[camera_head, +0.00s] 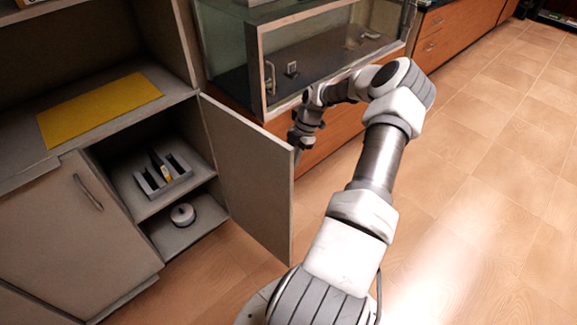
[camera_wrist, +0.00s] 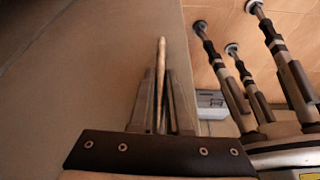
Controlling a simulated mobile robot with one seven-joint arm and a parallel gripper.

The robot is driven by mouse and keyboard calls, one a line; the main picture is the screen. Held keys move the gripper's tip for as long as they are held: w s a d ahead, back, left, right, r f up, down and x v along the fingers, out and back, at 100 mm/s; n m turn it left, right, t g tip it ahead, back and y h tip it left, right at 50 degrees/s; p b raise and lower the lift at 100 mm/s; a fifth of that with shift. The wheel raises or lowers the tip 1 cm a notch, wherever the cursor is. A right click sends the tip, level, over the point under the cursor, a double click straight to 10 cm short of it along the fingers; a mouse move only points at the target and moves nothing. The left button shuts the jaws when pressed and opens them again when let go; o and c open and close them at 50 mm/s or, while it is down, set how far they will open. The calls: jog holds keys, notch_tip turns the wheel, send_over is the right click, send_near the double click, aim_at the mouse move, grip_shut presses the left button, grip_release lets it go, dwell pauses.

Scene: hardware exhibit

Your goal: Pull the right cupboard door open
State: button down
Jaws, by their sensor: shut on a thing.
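The right cupboard door (camera_head: 250,180) is a grey panel standing wide open, swung out from the cabinet front. Its inner face is towards the head camera, so its handle is hidden there. In the wrist view the door's outer face (camera_wrist: 95,70) fills the left side. The door's handle (camera_wrist: 161,75) shows as a thin pale bar between the fingers. My gripper (camera_wrist: 161,105) is shut on this handle. In the head view my gripper is at the far side of the door's free edge, its fingertips hidden by the door.
The left cupboard door (camera_head: 75,225) is closed. A yellow mat (camera_head: 100,107) lies on the counter. A glass case (camera_head: 320,55) stands behind my arm. Tiled floor (camera_head: 480,190) at right is clear.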

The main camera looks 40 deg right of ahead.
jog(key=c, duration=0.9)
grip_release()
jog(key=p+v, duration=0.1)
jog(key=v, duration=1.6)
jog(key=shift+r, duration=0.25)
